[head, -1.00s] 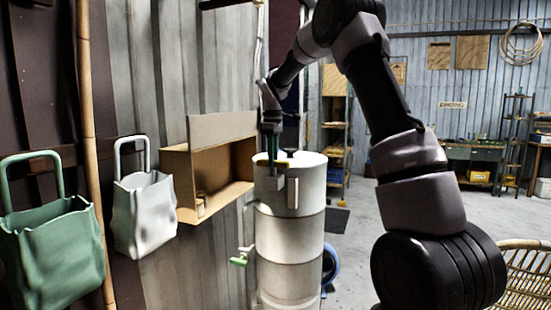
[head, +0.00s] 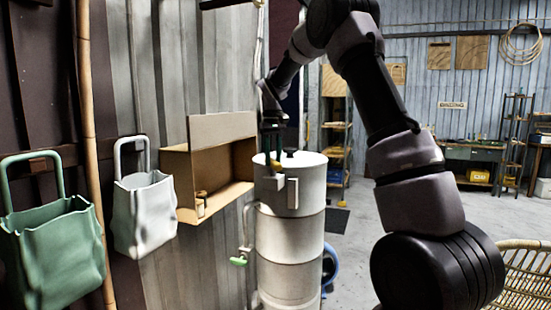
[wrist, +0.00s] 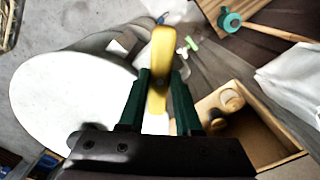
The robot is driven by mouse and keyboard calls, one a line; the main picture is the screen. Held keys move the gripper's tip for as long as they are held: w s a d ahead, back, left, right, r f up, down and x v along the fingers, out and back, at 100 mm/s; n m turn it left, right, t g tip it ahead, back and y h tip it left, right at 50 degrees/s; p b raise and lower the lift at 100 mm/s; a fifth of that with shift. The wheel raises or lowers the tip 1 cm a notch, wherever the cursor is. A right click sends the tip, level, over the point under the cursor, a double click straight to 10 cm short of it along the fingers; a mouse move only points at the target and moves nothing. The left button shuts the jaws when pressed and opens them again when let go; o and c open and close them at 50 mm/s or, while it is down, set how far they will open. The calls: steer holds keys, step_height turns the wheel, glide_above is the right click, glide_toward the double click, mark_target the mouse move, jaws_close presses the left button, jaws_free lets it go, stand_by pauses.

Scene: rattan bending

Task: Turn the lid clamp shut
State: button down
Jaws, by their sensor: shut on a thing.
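The white drum (head: 290,222) stands upright by the wall, with its pale round lid (head: 308,159) on top; the lid fills the left of the wrist view (wrist: 70,105). The yellow clamp lever (head: 275,164) is at the lid's near left edge, above a pale block on the drum's side. In the wrist view the yellow lever (wrist: 162,58) lies between the two green fingers. My gripper (head: 273,152) reaches down from above and is shut on the lever. It also shows in the wrist view (wrist: 159,80). The fingers partly hide the lever in the head view.
An open wooden box (head: 222,180) is on the wall just left of the drum. A grey bag (head: 144,212) and a green bag (head: 55,250) hang further left. A green-handled tap (head: 239,261) sticks out low on the drum.

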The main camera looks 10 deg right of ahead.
mark_target(275, 160)
steer(key=m, duration=0.4)
steer(key=shift+w+d+r+m, duration=0.1)
steer(key=shift+d+m, duration=0.05)
steer(key=shift+m, duration=1.95)
steer(key=c, duration=0.6)
jaws_free()
step_height(275, 160, up, 11)
steer(key=shift+d, duration=0.15)
